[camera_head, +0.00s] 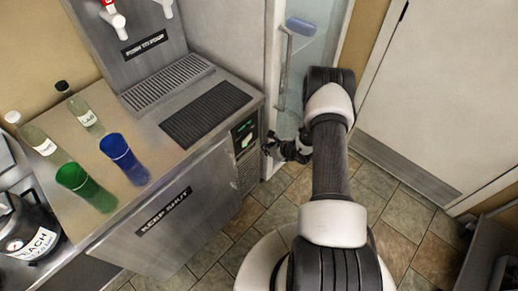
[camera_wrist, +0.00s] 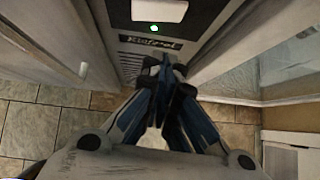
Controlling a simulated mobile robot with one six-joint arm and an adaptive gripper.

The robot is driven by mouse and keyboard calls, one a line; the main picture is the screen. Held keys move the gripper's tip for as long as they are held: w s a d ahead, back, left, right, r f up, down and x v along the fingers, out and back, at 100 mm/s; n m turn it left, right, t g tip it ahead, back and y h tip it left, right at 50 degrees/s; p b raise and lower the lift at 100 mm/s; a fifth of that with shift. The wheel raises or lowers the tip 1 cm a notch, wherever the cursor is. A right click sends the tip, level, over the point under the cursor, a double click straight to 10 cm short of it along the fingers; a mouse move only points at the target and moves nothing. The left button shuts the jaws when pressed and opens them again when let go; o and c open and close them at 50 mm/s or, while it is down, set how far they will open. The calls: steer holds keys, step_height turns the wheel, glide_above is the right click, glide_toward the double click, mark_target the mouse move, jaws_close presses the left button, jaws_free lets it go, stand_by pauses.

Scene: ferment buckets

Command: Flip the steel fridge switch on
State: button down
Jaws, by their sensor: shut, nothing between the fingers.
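The steel fridge (camera_head: 165,215) is a low counter unit with a "KEEP SHUT" label on its door. Its dark control panel (camera_head: 245,135) is at the right end of the front, above a vent grille. In the wrist view a white rocker switch (camera_wrist: 159,10) sits on the panel at the top edge, partly cut off. A small green light (camera_wrist: 154,28) glows just below it, above a name label (camera_wrist: 150,42). My gripper (camera_head: 268,148) is close in front of the panel; in the wrist view its fingertips (camera_wrist: 165,66) are together and empty, below the label. Whether they touch the panel cannot be told.
A tall glass-door cooler (camera_head: 300,75) with a vertical handle stands just right of the panel, leaving a narrow gap. Blue (camera_head: 124,158) and green (camera_head: 85,187) cups and two bottles stand on the counter. The tiled floor (camera_head: 205,258) before the fridge is clear.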

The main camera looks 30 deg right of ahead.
steer(key=s+d+r+p, duration=0.1)
steer(key=s+d+r, duration=0.1)
steer(key=r, duration=0.3)
steer(key=shift+s+d+p, duration=0.3)
steer(key=shift+s+d, duration=0.05)
steer(key=shift+s, duration=0.5)
